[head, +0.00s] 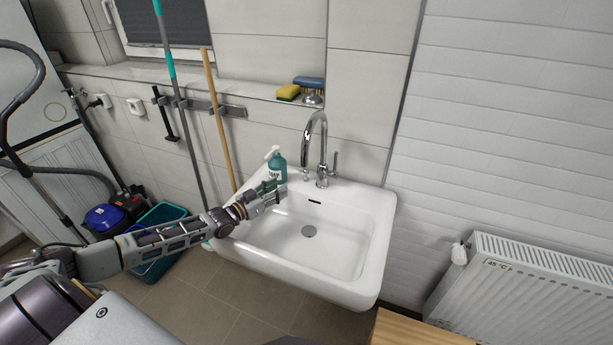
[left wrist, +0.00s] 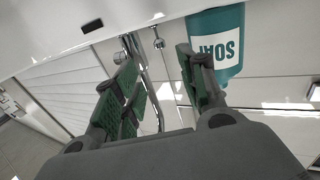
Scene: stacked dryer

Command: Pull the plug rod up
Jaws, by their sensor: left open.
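The plug rod (head: 306,173) is a small chrome knob on the back rim of the white sink (head: 377,235), just left of the chrome faucet (head: 319,150). In the left wrist view, a small chrome knob that looks like the plug rod (left wrist: 158,43) shows between the finger pads, beyond them. My left gripper (head: 277,189) is open and empty over the left back part of the sink, in front of the soap bottle and left of the rod. It also shows in the left wrist view (left wrist: 157,62). My right gripper is not in view.
A teal soap bottle (head: 276,163) stands on the sink's back left corner, close to my left gripper; it also shows in the left wrist view (left wrist: 218,42). A wooden-handled stick (head: 216,120) leans left of the sink. A radiator (head: 530,290) stands right. The basin is empty.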

